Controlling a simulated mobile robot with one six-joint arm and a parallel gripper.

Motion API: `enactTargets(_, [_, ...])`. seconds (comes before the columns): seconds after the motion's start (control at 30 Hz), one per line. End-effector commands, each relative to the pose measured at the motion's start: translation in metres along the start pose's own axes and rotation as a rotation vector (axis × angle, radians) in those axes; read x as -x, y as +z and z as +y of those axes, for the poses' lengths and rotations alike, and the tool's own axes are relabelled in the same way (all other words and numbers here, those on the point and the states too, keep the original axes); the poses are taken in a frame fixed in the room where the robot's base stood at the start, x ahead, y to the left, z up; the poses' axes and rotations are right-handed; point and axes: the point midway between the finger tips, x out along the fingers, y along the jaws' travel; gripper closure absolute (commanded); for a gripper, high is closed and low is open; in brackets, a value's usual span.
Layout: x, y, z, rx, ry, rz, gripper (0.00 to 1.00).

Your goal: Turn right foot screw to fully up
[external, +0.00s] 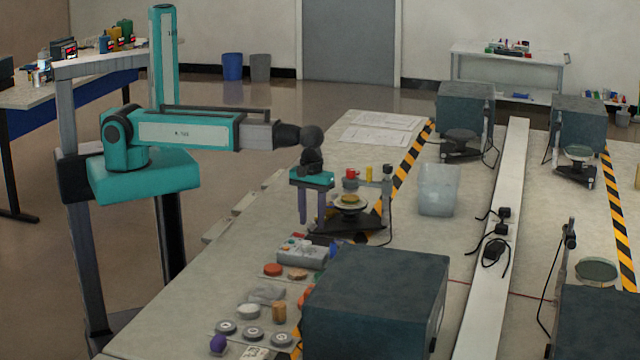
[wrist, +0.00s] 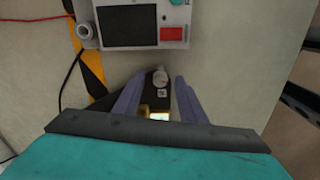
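A small silver-grey round screw (wrist: 160,77) shows in the wrist view on the end of a black instrument base (wrist: 152,102), with a small pale label just below it. I take it to be the right foot screw; how far up it stands cannot be told. My gripper (wrist: 158,86) has two purple fingers, apart, one on each side of the screw with gaps to it. In the external view my gripper (external: 312,224) points down at the left end of the black base (external: 350,225). The screw cannot be made out there.
A grey control box (external: 302,252) with a dark screen and red button lies close to the base. A round plate (external: 352,207) stands over the base beside a post (external: 387,190). A large dark box (external: 375,300) stands in front, with small items left of it.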

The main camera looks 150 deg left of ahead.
Motion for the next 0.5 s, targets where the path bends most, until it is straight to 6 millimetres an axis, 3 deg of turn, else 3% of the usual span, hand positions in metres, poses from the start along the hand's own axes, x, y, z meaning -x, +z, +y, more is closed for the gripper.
enactTargets(0.5, [0.006, 0.0004, 0.0, -0.001, -0.001, -0.001, 0.63])
